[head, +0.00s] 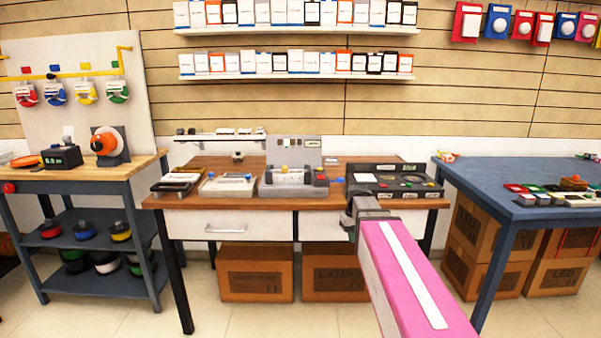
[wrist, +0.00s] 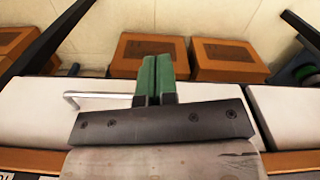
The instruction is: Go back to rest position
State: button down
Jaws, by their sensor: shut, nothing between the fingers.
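My gripper (head: 354,218) shows in the head view at the end of my pink arm, in front of the right part of the wooden workbench (head: 341,203). In the wrist view my gripper (wrist: 157,62) has its two green fingers together with nothing between them. The fingers point over the bench's white drawer front (wrist: 30,108) toward the floor side. The exact gap between gripper and bench cannot be told.
Several devices sit on the bench, including a black panel (head: 393,182) behind the gripper. A blue table (head: 480,187) stands at right and a tool bench (head: 85,178) at left. Cardboard boxes (head: 255,272) lie under the bench. The floor in front is clear.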

jog(key=s+f+m, duration=0.2)
jog(key=s+f, duration=1.1)
jog(key=f, duration=0.2)
jog(key=shift+f+m, duration=0.25)
jog(key=shift+m, duration=0.15)
